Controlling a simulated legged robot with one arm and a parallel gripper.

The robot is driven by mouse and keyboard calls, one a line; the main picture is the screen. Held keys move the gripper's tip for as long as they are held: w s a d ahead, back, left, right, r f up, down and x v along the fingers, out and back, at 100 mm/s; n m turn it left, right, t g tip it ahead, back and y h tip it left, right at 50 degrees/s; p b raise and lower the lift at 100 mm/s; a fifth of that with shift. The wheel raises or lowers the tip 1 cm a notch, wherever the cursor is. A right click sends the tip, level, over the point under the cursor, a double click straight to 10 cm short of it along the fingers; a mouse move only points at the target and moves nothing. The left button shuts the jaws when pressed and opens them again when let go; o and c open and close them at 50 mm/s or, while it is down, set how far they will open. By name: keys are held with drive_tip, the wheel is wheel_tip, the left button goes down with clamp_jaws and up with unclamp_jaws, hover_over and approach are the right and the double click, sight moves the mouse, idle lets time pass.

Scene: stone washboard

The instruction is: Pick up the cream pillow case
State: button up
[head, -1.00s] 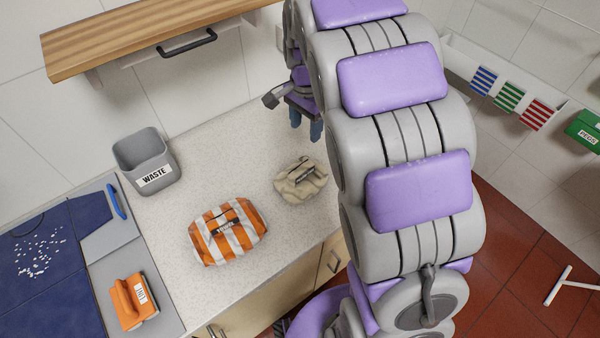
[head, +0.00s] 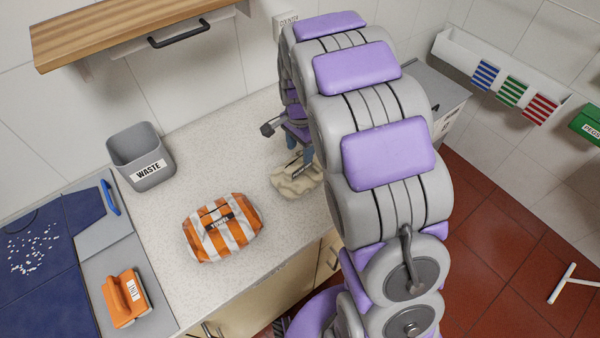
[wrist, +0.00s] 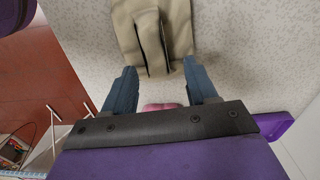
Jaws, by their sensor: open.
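The cream pillow case (head: 297,184) lies crumpled on the speckled counter, right of the orange and white striped bundle. My gripper (head: 306,157) is above the far side of the pillow case, partly hidden by my arm. In the wrist view my gripper (wrist: 160,80) is open, its two blue fingers apart with nothing between them. The fingertips are near the pillow case's edge; I cannot tell whether they touch it.
The striped bundle (head: 222,227) lies left of the pillow case. A grey waste bin (head: 141,156), an orange-handled tool (head: 127,298) and a blue board (head: 40,255) are further left. A wooden shelf (head: 130,28) overhangs the back. The counter (head: 215,130) behind the bundle is clear.

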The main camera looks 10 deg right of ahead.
sight(298, 161)
drive_tip(key=f, duration=0.1)
drive_tip(key=f+b, duration=0.1)
drive_tip(key=f, duration=0.1)
drive_tip(key=s+a+f, duration=0.1)
drive_tip(key=shift+f+b, duration=0.35)
drive_tip(key=shift+b, duration=0.05)
drive_tip(key=shift+f, duration=0.25)
drive_tip(key=shift+d, duration=0.2)
drive_tip(key=shift+c, duration=1.2)
clamp_jaws()
